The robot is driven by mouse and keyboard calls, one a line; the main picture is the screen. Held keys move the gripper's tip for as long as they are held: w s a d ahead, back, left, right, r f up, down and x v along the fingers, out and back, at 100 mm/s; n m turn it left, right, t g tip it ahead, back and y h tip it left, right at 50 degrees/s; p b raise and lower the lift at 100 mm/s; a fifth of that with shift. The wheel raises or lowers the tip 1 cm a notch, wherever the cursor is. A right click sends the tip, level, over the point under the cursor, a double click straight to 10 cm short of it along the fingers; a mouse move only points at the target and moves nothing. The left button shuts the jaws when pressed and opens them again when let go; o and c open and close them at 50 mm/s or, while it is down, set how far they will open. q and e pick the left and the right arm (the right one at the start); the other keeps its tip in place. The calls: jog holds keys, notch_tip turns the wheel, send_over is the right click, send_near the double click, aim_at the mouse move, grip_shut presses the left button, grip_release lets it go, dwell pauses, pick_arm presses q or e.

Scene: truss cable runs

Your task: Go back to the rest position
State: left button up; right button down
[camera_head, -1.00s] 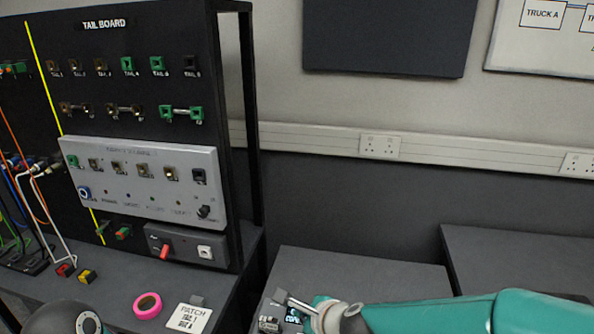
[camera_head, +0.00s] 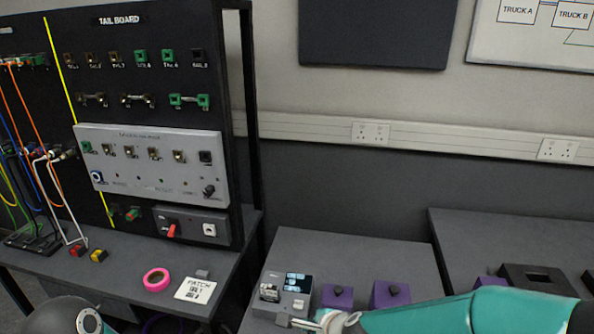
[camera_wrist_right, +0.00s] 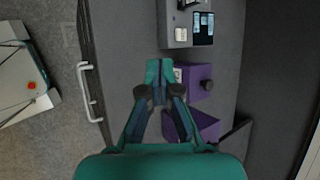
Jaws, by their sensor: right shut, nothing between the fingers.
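My right gripper (camera_head: 304,322) is at the bottom of the head view, at the end of my teal arm that comes in from the right. It is near the front of the small grey bench (camera_head: 345,252), beside a grey device with a screen (camera_head: 298,282). In the right wrist view the fingers (camera_wrist_right: 160,68) are together with nothing between them, next to a purple block (camera_wrist_right: 194,82). My left gripper does not show.
The tail board (camera_head: 105,30) stands at the left with sockets and a grey panel (camera_head: 150,160). Pink tape (camera_head: 156,279) and a patch card (camera_head: 195,290) lie before it. Purple blocks (camera_head: 390,294) stand near my right arm. A white handle (camera_wrist_right: 87,92) shows in the wrist view.

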jog(key=s+d+f+n+g, duration=0.1)
jog(key=s+d+f+n, duration=0.2)
jog(key=f, duration=0.3)
jog(key=s+d+f+n+g+h, duration=0.1)
jog(key=s+d+f+n, duration=0.15)
jog(key=f, duration=0.25)
jog(key=s+d+f+n+g, duration=0.2)
jog(key=s+f+n, duration=0.1)
jog(key=f, duration=0.3)
jog(key=s+d+f+n+g, duration=0.25)
jog(key=s+f+n, duration=0.55)
jog(key=s, duration=0.4)
notch_tip(320, 180, down, 10)
jog(key=y+b, duration=0.1)
jog(key=b, duration=0.9)
jog(key=shift+s+a, duration=0.15)
jog(key=shift+a, duration=0.25)
